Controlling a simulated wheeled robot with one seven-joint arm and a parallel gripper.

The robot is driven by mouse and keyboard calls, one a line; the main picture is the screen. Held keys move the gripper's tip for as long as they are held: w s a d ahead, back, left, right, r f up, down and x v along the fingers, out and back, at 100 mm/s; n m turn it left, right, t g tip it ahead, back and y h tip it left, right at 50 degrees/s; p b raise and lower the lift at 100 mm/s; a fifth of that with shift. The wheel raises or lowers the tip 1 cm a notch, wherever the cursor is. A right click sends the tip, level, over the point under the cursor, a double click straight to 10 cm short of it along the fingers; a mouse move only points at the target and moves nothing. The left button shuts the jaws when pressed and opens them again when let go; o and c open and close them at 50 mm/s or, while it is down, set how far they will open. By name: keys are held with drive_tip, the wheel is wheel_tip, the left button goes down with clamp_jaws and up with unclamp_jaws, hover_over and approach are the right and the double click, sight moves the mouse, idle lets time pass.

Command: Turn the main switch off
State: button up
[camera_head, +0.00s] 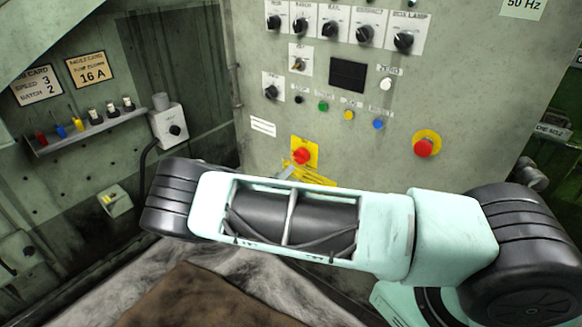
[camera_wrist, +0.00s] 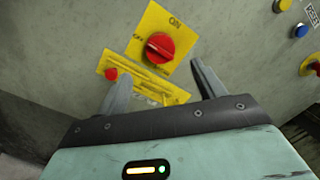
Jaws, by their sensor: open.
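The main switch (camera_head: 301,156) is a red rotary knob on a yellow plate, low on the grey control panel, just above my arm in the head view. In the wrist view the red knob (camera_wrist: 158,48) sits beyond and between my fingertips, with "ON" printed on the plate above it. I cannot tell exactly which mark the knob points to. My gripper (camera_wrist: 160,76) is open and empty, its fingers spread to either side below the knob, apparently not touching it.
A yellow label strip (camera_wrist: 150,85) with a small red part (camera_wrist: 111,73) lies below the switch, partly behind my fingers. A red mushroom button (camera_head: 424,147) on a yellow ring is to the right. Small coloured buttons (camera_head: 349,115) and black selector knobs (camera_head: 330,29) are above.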

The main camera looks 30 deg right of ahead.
drive_tip(key=v, duration=0.9)
drive_tip(key=shift+a, duration=0.15)
drive_tip(key=s+a+r+m+g+y, duration=0.2)
drive_tip(key=s+a+r+m+y, duration=0.2)
drive_tip(key=s+r+m+y, duration=0.5)
drive_tip(key=s+a+r+m+g+y, duration=0.2)
drive_tip(key=s+a+r+m+y, duration=0.25)
drive_tip(key=s, duration=0.85)
drive_tip(key=s+a+r+m+g+y, duration=0.3)
drive_tip(key=s+a+r+m+y, duration=0.15)
drive_tip(key=s+r+m, duration=0.5)
wheel_tip(320, 180, up, 11)
drive_tip(key=s+p, duration=0.1)
drive_tip(key=p, duration=1.1)
drive_tip(key=shift+s+d+m+y+p, duration=0.3)
drive_tip(key=shift+s+d, duration=0.05)
drive_tip(key=shift+d, duration=0.1)
drive_tip(key=shift+r, duration=0.1)
